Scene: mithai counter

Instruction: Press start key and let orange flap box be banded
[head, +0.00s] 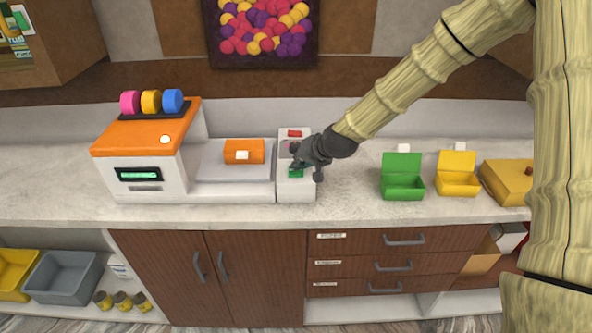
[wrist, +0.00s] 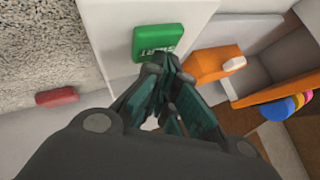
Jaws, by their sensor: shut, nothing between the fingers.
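The green start key (head: 296,173) is on a white control block (head: 297,190) at the right end of the banding machine (head: 150,180). In the wrist view the key (wrist: 158,42) shows lettering, partly covered. My gripper (head: 297,165) is shut and empty, its fingertips (wrist: 160,72) close against the key's near edge in that view. I cannot tell whether they touch it. The orange flap box (head: 240,152) sits on the machine's grey bed, left of the control block, with a white tab; it also shows in the wrist view (wrist: 210,66). The machine's display (head: 139,174) shows green text.
A red key (head: 294,134) is at the far end of the control block. Pink, yellow and blue rolls (head: 151,101) stand on the machine's orange top.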

